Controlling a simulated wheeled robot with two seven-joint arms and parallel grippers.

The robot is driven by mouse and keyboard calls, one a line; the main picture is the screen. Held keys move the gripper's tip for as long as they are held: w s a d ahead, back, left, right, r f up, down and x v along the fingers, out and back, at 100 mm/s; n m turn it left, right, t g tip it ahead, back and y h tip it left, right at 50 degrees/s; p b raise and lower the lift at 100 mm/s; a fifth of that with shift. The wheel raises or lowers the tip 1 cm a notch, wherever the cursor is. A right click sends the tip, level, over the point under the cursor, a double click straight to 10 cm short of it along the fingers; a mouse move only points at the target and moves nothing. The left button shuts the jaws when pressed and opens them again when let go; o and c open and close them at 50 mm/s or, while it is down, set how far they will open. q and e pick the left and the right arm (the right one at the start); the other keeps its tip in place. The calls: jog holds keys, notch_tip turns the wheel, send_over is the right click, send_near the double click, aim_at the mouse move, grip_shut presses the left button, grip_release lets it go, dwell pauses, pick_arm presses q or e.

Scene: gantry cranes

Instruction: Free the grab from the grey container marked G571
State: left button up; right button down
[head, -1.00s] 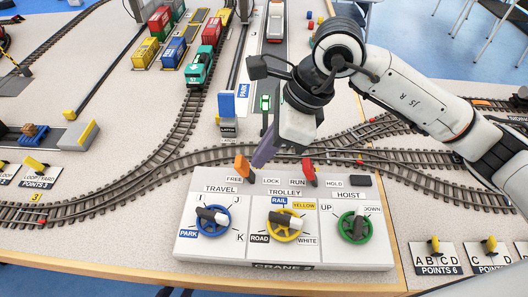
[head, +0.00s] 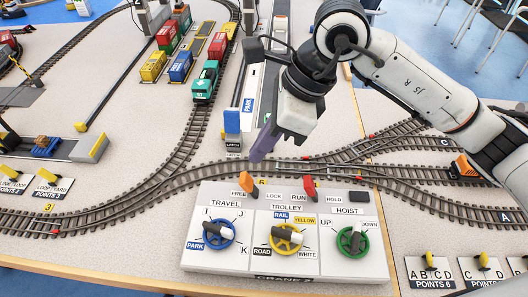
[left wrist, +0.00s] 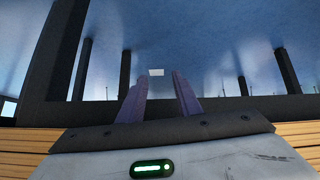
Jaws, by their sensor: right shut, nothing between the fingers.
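A white control panel (head: 200,262) labelled CRANE stands in front. Its orange lever (head: 246,182) leans to the FREE side of FREE and LOCK. Its red lever (head: 309,188) is by RUN. Below are the blue TRAVEL knob (head: 219,234), yellow TROLLEY knob (head: 285,237) and green HOIST knob (head: 352,242). My right gripper (head: 262,148) is shut and empty, just beyond and above the orange lever, apart from it. My left gripper (left wrist: 160,80) is open and empty in the left wrist view. I cannot make out the grab or any G571 mark.
Curved tracks run behind the panel. A teal locomotive (head: 206,82) and wagons with yellow, blue and red containers stand at the back. A blue post (head: 232,121) stands behind the panel. Points plates lie left and right (head: 430,272).

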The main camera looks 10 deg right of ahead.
jog(key=r, duration=0.1)
jog(key=r+p, duration=0.1)
jog(key=r, duration=0.2)
jog(key=shift+a, duration=0.35)
jog(key=shift+w, duration=0.1)
dwell(0.7)
